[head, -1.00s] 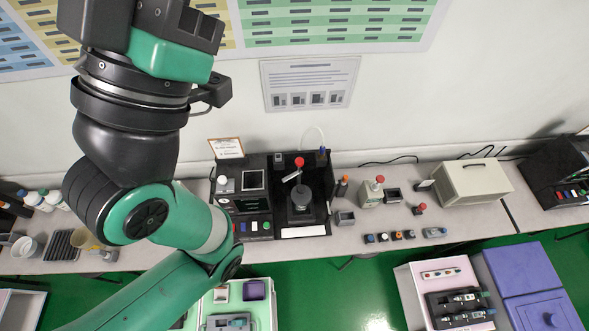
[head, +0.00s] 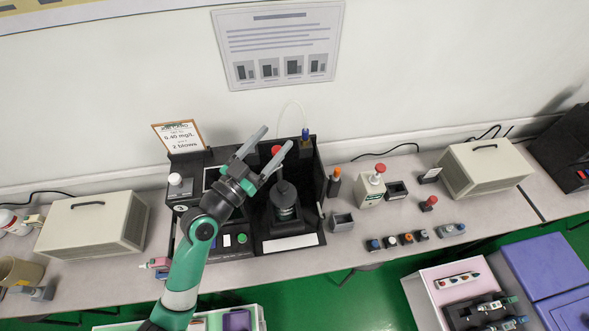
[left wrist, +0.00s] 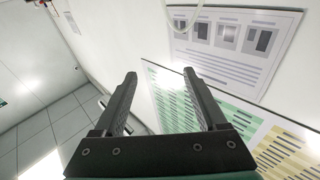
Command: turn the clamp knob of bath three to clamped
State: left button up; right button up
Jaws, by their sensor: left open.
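A black bench unit (head: 316,175) stands mid-table, with a dark grey cylinder (head: 285,206) on its bay. A red knob (head: 277,150) shows behind the cylinder, partly covered by my gripper. A white knob (head: 175,179) is on the unit's left part. In the left wrist view the open fingers (left wrist: 159,74) hold nothing and face the wall posters.
Beige boxes stand left (head: 95,228) and right (head: 486,172). A small tester with a red knob (head: 376,174), a grey cup (head: 341,222) and several small coloured-cap pieces lie right of the unit. A card (head: 180,137) stands on the unit's back left. A thin tube (head: 289,103) arches behind it.

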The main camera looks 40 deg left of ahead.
pick_arm(q)
jog(key=n+g+y+b, duration=0.2)
jog(key=b, duration=0.2)
send_near(277, 149)
jog(key=s+f, duration=0.2)
jog(key=w, duration=0.8)
jog(key=w+a+r, duration=0.1)
jog(key=w, duration=0.3)
jog(key=shift+a, duration=0.1)
pick_arm(e)
notch_tip(277, 149, down, 8)
jog(key=shift+h, duration=0.3)
jog(key=shift+d+r, duration=0.1)
pick_arm(q)
grip_shut()
